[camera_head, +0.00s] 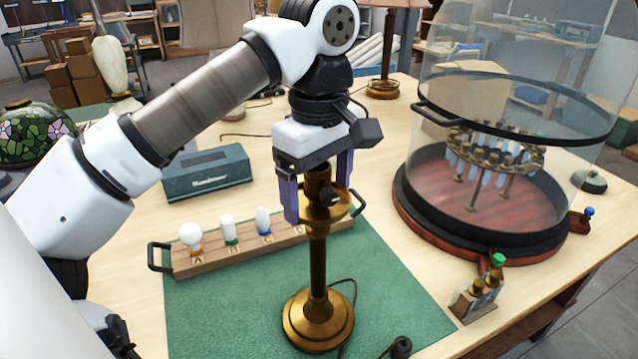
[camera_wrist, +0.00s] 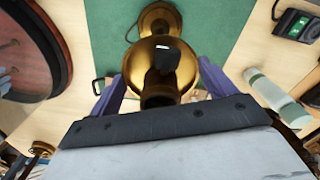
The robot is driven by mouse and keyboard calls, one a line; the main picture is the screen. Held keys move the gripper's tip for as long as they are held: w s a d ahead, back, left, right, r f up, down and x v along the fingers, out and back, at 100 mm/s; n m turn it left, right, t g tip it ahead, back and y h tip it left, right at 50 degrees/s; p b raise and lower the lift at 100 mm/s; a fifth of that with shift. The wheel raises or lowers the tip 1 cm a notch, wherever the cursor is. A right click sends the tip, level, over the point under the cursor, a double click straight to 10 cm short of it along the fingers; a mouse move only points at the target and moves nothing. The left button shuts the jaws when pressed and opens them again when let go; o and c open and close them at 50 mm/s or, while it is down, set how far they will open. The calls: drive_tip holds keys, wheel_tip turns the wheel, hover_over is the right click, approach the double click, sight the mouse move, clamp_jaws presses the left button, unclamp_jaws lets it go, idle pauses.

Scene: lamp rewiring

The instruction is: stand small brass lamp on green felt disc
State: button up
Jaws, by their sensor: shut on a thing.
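The small brass lamp (camera_head: 318,318) is upright over the green mat, with a round base, thin stem and wider bare top. In the wrist view its base (camera_wrist: 160,18) lies over the green surface. I cannot tell whether the base touches the mat. My gripper (camera_head: 318,195) points down and is shut on the lamp's upper part, one purple finger on each side. The wrist view shows my gripper (camera_wrist: 162,88) with the brass top between its fingers. I cannot make out a separate green felt disc; the green mat (camera_head: 225,310) looks rectangular.
A wooden bulb rack (camera_head: 215,258) stands behind the lamp to the left. A dark green box (camera_head: 207,173) is beyond it. A large glass dome (camera_head: 520,80) on a round red base (camera_head: 415,215) stands right. A small block with brass parts (camera_head: 475,300) sits near the right edge.

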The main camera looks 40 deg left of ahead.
drive_tip(key=shift+f, duration=0.1)
drive_tip(key=o, duration=1.9)
drive_tip(key=shift+o, duration=0.2)
